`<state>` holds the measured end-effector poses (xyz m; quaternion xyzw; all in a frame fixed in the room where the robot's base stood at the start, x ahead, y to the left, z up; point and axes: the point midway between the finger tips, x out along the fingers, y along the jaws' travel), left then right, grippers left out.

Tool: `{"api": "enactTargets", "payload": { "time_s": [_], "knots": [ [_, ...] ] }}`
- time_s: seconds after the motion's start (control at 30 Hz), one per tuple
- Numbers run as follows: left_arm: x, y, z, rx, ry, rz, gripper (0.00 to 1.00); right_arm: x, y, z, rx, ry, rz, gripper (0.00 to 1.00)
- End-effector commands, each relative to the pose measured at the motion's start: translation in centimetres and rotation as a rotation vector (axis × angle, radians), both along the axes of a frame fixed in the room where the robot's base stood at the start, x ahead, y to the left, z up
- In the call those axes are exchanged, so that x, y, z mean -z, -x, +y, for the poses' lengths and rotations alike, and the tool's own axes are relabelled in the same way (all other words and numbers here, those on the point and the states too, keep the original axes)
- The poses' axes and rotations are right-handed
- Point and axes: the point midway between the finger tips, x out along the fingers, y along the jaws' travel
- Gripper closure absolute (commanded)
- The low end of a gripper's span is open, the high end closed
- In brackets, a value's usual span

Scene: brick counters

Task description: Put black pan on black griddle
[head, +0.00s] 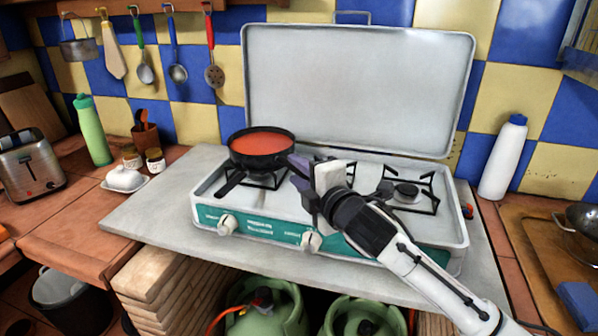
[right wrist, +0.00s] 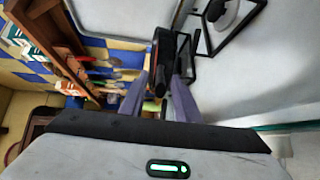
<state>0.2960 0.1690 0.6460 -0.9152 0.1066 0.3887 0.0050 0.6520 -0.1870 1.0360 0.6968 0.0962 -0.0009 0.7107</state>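The black pan (head: 244,157), filled with red sauce, sits over the left burner grate (head: 265,182) of the camping stove. Its handle (head: 232,184) points to the lower left. My right gripper (head: 296,174) is just right of the pan, over the middle of the stove, its fingers toward the pan. In the right wrist view its two purple fingers (right wrist: 161,98) stand apart, with the dark pan (right wrist: 164,50) ahead of them; contact cannot be told. The right black grate (head: 407,191) is bare. No separate griddle plate shows. My left gripper is out of view.
The stove's raised lid (head: 355,90) stands behind the burners. A white bottle (head: 503,158) stands to the right. Utensils hang above. The grey counter (head: 150,218) left of the stove is clear.

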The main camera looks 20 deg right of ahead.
Motion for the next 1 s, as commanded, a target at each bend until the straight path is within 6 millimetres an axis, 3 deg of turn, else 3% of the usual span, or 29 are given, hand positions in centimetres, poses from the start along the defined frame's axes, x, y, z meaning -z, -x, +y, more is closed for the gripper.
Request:
{"api": "enactTargets", "payload": {
  "time_s": [0.23,0.37,0.8,1.0],
  "knots": [
    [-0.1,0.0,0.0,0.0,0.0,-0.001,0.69,-0.3,0.0,0.0,0.0,0.0,-0.001,0.71],
    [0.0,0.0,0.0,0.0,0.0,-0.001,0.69,-0.4,1.2,-0.2,-0.001,0.001,-0.002,0.71],
    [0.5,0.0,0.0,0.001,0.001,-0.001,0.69,-1.5,9.6,-1.3,0.0,0.002,0.0,0.71],
    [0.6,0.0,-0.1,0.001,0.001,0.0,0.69,-1.9,11.5,-1.6,0.0,0.001,0.0,0.71]
  ]
}}
